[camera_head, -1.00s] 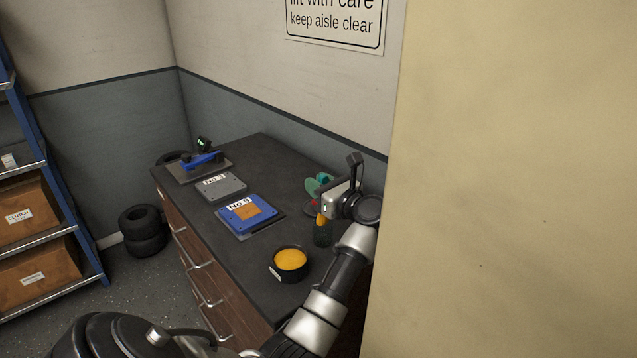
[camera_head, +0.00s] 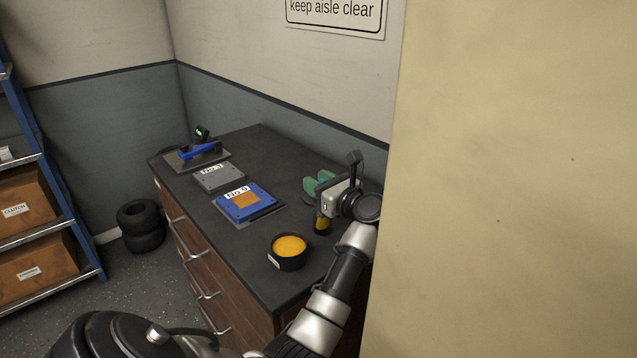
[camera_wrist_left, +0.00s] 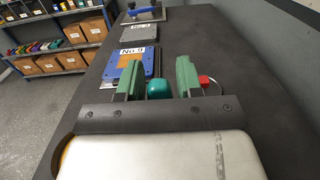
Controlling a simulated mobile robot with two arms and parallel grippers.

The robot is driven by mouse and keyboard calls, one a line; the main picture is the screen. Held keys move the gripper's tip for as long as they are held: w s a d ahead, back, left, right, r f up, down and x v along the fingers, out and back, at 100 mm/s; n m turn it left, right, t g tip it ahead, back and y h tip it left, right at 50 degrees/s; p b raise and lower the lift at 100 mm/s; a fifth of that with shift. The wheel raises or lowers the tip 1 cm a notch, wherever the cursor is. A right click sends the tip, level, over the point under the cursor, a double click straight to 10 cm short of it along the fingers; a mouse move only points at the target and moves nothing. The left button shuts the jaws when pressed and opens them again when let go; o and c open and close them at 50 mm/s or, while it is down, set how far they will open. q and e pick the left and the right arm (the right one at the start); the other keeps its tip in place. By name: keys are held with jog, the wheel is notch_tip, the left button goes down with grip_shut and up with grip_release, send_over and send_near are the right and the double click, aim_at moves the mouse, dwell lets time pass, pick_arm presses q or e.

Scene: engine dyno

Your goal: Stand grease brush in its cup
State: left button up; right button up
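My left gripper (camera_head: 318,183) is above the right side of the bench, its green fingers apart. In the left wrist view a teal rounded end (camera_wrist_left: 160,88), seemingly the brush handle's, sits between the fingers (camera_wrist_left: 159,76), with narrow gaps on both sides. Below the gripper in the head view, a yellow-orange patch (camera_head: 322,222), likely the brush's greased tip, shows at a small dark cup (camera_head: 322,232) on the bench. I cannot tell how deep the tip sits. The gripper hides most of the brush. My right gripper is not in view.
A black tub (camera_head: 287,264) of orange grease stands left of the cup. Blue plate No 9 (camera_head: 230,206), a grey plate (camera_head: 222,182) and a blue tool (camera_head: 199,150) lie farther back. A red item (camera_wrist_left: 205,80) shows beside the right finger. A beige panel (camera_head: 510,180) bounds the right.

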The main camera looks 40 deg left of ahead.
pick_arm(q)
jog(key=o, duration=0.3)
